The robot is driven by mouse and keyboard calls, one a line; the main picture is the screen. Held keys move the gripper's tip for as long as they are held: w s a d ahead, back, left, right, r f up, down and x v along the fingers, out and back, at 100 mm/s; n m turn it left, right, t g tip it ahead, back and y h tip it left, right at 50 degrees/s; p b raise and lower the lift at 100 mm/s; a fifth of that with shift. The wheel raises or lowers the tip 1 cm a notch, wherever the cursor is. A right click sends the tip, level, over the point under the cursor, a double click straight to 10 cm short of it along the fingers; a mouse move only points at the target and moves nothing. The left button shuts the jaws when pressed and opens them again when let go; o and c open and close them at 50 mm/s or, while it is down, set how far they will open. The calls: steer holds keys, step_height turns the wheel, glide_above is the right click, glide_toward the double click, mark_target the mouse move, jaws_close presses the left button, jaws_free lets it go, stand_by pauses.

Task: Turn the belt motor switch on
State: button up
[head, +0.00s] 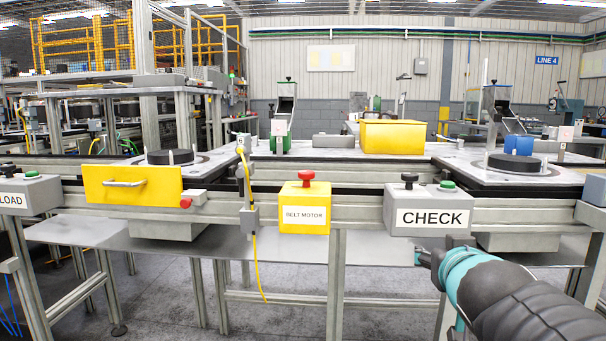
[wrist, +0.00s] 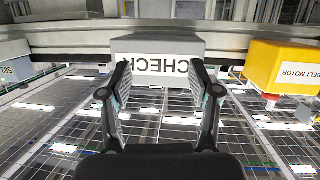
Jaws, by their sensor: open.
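The belt motor switch is a yellow box (head: 303,212) labelled BELT MOTOR with a red knob (head: 306,178) on top, on the front rail of the conveyor in the head view. In the wrist view the same yellow box (wrist: 284,68) appears upside down at the right, with its red knob (wrist: 270,100) below it. My gripper (wrist: 162,80) is open and empty, its two fingers in front of the grey CHECK box (wrist: 158,48), apart from the yellow box. In the head view my arm comes from the lower right and its fingers are mostly hidden.
The CHECK box (head: 430,212) has a black and a green button on top. A yellow drawer front (head: 132,188) with a handle and a yellow cable (head: 253,230) are left of the switch. A yellow bin (head: 392,136) stands behind. The floor below the conveyor shows metal legs.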

steer(key=w+a+r+n+t+y, duration=0.2)
steer(key=w+a+r+t+y, duration=0.15)
steer(key=w+r, duration=0.3)
steer(key=n+g+y, duration=0.5)
steer(key=n+y, duration=0.3)
steer(key=y, duration=0.3)
glide_toward(312, 174)
steer(key=b+x, duration=0.1)
steer(key=x, duration=1)
steer(key=shift+w+a, duration=0.3)
steer(key=c, duration=1.1)
